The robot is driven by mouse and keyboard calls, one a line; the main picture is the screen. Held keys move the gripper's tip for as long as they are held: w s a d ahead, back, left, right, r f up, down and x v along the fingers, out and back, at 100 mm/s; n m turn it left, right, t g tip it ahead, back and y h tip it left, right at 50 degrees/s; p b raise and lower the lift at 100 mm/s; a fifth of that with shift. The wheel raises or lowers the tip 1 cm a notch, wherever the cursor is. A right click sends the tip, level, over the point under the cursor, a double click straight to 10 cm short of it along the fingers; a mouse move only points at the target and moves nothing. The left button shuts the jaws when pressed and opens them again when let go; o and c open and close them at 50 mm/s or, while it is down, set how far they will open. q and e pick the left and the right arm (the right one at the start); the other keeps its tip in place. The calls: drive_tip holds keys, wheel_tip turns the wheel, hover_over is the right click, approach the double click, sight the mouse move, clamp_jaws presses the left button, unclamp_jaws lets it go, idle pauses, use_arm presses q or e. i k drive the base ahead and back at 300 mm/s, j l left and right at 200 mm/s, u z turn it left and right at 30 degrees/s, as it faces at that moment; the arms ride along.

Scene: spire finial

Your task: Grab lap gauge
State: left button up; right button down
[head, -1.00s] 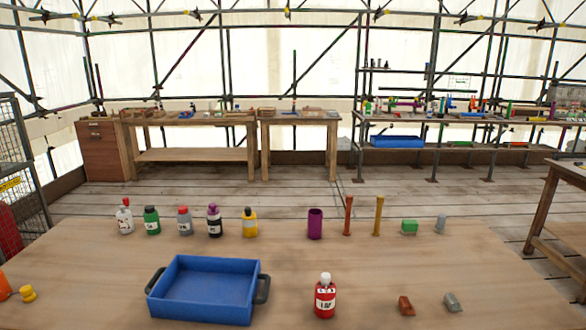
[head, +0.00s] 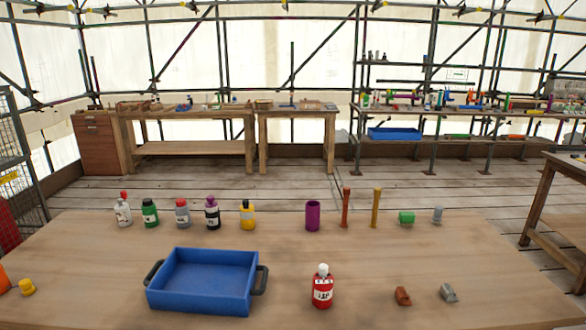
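I cannot tell for sure which thing is the lap gauge. Small candidates lie on the near table (head: 400,250): a brown-red block (head: 402,296) and a grey angled piece (head: 448,292) at the front right, and a green block (head: 407,217) and a small grey piece (head: 438,215) at the back right. All of them stand apart from one another. Neither of my grippers shows in the head view.
A blue tray (head: 205,308) with dark handles stands empty at front left. A red bottle (head: 322,290) stands right of it. Several bottles (head: 181,213), a purple cup (head: 312,216), a red-brown tool (head: 346,208) and a yellow tool (head: 376,209) line the back. Workbenches (head: 190,150) stand beyond open floor.

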sight(322, 289)
drive_tip(key=i+l, duration=0.1)
drive_tip(key=l, duration=0.35)
drive_tip(key=i+l, duration=0.1)
drive_tip(key=l, duration=0.4)
drive_tip(key=i+l, duration=0.1)
drive_tip(key=l, duration=0.35)
drive_tip(key=u, duration=0.05)
